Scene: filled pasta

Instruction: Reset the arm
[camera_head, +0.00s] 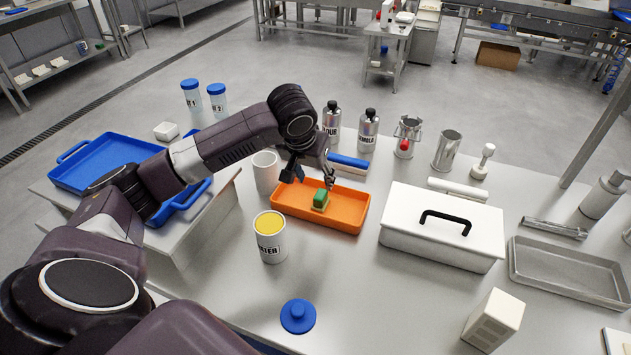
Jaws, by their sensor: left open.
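My left arm reaches in from the left over the table. My left gripper (309,172) is open, with its fingers pointing down over the orange tray (345,222). My right gripper is not in view.
Near the tray stand a can with yellow contents (271,247), a white cup (265,173) and a white lidded box (441,235). Metal bottles (368,133) are behind. A blue lid (298,316) lies in front. A blue tray (104,163) is at left. Table front-centre is mostly clear.

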